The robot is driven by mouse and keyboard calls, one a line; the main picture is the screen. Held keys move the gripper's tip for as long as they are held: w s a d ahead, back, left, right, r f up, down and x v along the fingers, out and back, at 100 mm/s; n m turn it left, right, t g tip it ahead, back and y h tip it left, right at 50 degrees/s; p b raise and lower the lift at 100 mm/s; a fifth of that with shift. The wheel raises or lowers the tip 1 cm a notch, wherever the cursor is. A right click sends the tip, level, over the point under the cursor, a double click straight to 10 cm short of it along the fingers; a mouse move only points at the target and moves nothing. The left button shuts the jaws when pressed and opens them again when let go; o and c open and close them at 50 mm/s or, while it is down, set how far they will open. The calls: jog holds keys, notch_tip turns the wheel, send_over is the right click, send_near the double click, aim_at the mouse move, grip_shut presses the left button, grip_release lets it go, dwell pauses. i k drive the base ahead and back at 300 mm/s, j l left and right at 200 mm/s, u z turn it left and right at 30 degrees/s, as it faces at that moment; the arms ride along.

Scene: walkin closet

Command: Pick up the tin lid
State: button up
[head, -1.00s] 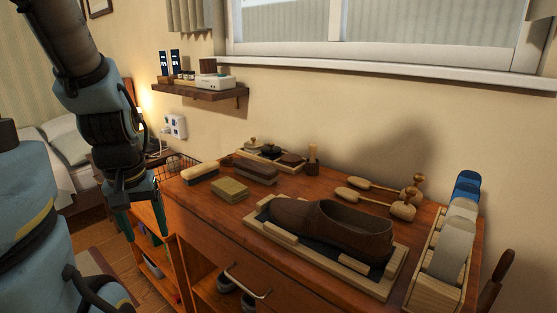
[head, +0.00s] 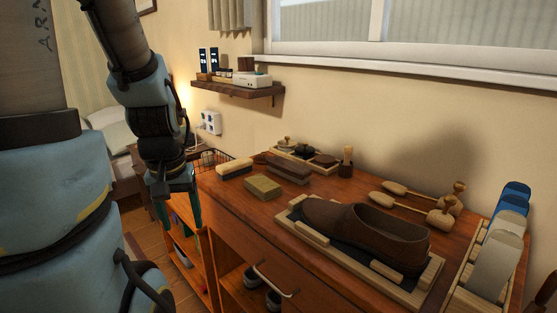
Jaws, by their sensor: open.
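A small wooden tray (head: 287,156) at the back of the dresser top holds several small round items. One is a dark round piece (head: 304,149), one a brown round piece (head: 324,160), and one a small knobbed piece (head: 285,141). They are too small to tell which is the tin lid. My gripper (head: 174,204) hangs pointing down at the left, beside the dresser's left end and well apart from the tray. Its teal fingers are spread and nothing shows between them.
On the dresser top (head: 243,204) are brushes (head: 288,170), a yellowish block (head: 263,187), a brown shoe (head: 375,232) in a wooden frame, wooden shoe trees (head: 418,205) and a rack (head: 466,298) at right. A wire basket (head: 213,160) stands behind my gripper. A wall shelf (head: 238,88) hangs above.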

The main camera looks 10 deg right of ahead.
aim_at(260, 159)
jog(key=i+j+z, duration=0.15)
jog(key=i+j, duration=0.2)
jog(key=i+j+z, duration=0.15)
jog(key=i+j, duration=0.25)
jog(key=i+j+z, duration=0.15)
jog(key=i+j, duration=0.2)
jog(key=j, duration=0.15)
jog(key=i+j+z, duration=0.15)
jog(key=i+j, duration=0.15)
jog(key=j, duration=0.2)
